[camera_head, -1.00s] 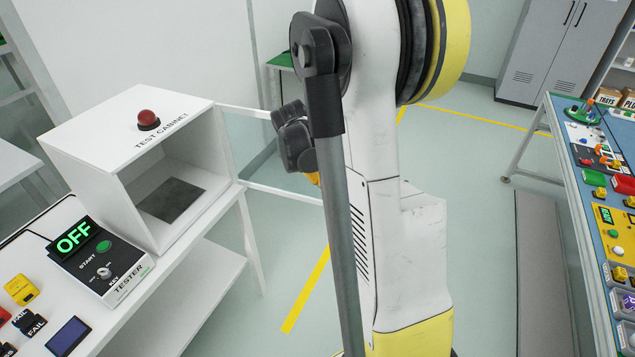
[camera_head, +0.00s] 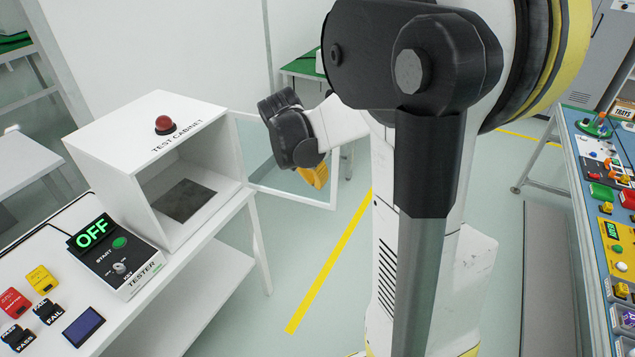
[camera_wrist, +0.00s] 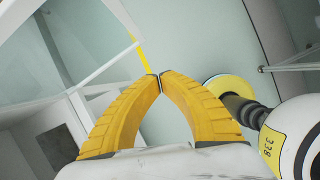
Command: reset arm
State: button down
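My gripper (camera_wrist: 159,80) shows in the wrist view with two yellow ridged fingers. Their tips meet in the middle and nothing is seen between them. In the head view my gripper (camera_head: 314,177) is a small yellow piece beyond the dark wrist joint, right of the test cabinet and over open floor. Its fingertips are mostly hidden there. My own arm fills the middle of the head view and covers part of the room behind it.
The white test cabinet (camera_head: 150,125) with a red button stands at left, its front open. The tester (camera_head: 118,255) reads OFF beside several small blocks and a dark-screened device (camera_head: 84,327). A blue-topped workbench (camera_head: 595,215) with parts stands at right. Floor between is clear.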

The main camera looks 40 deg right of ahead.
jog(key=shift+w+r, duration=0.1)
jog(key=shift+r, duration=0.1)
jog(key=shift+a, duration=0.1)
jog(key=s+a+r+m+t+y+b, duration=0.1)
jog(key=s+a+m+t+y+b, duration=0.1)
jog(key=s+a+m, duration=0.3)
jog(key=s+a+r+m+t+y+b, duration=0.2)
jog(key=s+a+m+t, duration=0.2)
jog(key=a+m, duration=1)
jog(key=s+a, duration=0.1)
jog(key=a, duration=0.4)
jog(key=shift+s+t, duration=0.35)
jog(key=shift+t, duration=0.05)
